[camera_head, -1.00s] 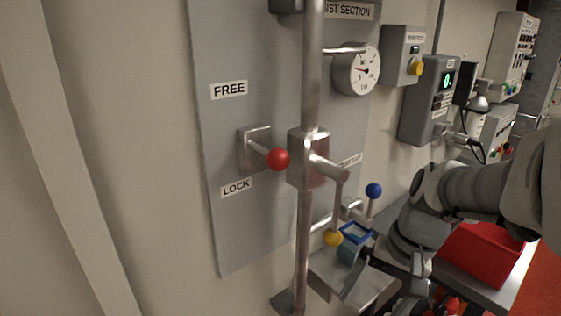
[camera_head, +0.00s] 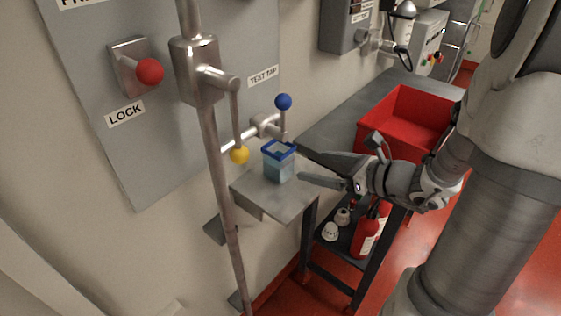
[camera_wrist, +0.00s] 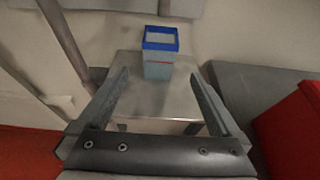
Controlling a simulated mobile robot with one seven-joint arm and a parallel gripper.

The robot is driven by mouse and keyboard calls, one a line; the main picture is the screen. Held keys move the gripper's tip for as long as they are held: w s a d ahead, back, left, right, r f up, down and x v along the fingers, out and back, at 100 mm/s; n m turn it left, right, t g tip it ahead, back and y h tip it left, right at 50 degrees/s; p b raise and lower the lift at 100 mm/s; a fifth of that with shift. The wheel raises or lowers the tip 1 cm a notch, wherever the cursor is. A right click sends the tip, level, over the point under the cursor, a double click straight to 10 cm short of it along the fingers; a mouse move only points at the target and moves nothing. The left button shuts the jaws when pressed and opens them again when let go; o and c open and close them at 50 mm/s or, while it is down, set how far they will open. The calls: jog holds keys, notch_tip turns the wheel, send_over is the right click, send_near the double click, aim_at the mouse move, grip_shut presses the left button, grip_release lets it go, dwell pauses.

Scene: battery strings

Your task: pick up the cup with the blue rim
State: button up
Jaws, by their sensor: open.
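The cup with the blue rim (camera_head: 279,163) is a square, bluish-grey clear cup. It stands upright on a small metal shelf (camera_head: 262,198) below the test tap (camera_head: 266,127). In the wrist view the cup (camera_wrist: 159,68) stands ahead of my gripper, near the far side of the shelf (camera_wrist: 150,108). My gripper (camera_head: 312,168) is to the right of the cup in the head view. Its two fingers are spread apart, with nothing between them. In the wrist view the open fingers (camera_wrist: 160,80) point toward the cup, apart from it.
A vertical metal pipe (camera_head: 215,160) with a yellow-knobbed lever (camera_head: 239,154) stands left of the shelf. A blue knob (camera_head: 283,102) is above the cup. A red bin (camera_head: 395,118) sits on the bench at right. Red extinguishers (camera_head: 366,235) stand below.

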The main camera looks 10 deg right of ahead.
aim_at(270, 156)
jog(key=b+x, duration=0.3)
jog(key=x, duration=1.3)
jog(key=c, duration=1.4)
jog(key=shift+r, duration=0.15)
